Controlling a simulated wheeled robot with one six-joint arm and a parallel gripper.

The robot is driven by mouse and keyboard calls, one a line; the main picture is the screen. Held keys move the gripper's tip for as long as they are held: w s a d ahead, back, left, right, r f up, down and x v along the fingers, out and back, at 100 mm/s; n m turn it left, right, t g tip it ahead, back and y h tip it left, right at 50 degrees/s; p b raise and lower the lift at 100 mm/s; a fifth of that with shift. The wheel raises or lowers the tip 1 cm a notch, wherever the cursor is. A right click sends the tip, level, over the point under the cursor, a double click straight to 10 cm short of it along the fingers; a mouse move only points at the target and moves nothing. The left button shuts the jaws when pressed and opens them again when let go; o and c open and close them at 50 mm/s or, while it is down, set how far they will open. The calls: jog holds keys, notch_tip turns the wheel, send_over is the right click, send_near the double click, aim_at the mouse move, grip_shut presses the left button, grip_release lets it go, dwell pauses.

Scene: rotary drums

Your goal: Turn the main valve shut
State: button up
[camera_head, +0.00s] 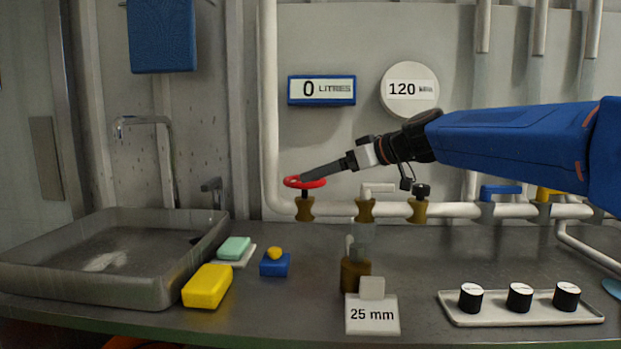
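A red round handwheel (291,182) sits on a brass valve body (305,210) on the white pipe, left of the middle; I take it for the main valve. My gripper (308,176) reaches in from the right, with its dark fingers slanting down to the wheel. The fingertips overlap the wheel's right part in the picture. Whether they touch or grip the rim cannot be told, and the gap between the fingers does not show. Part of the wheel's top right is hidden behind the fingers.
Brass fittings (365,210), a blue lever (500,190) and a yellow lever (548,193) line the pipe rightward. Below stand a "25 mm" sign (372,327) and a tray (450,313) with three black cylinders. A sink (90,287) and yellow sponge (207,286) are left. A display (321,90) reads 0 litres.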

aim_at(305, 188)
jog(key=shift+x, duration=3.05)
jog(key=c, duration=0.8)
jog(key=shift+o, duration=0.2)
jog(key=shift+s, duration=0.1)
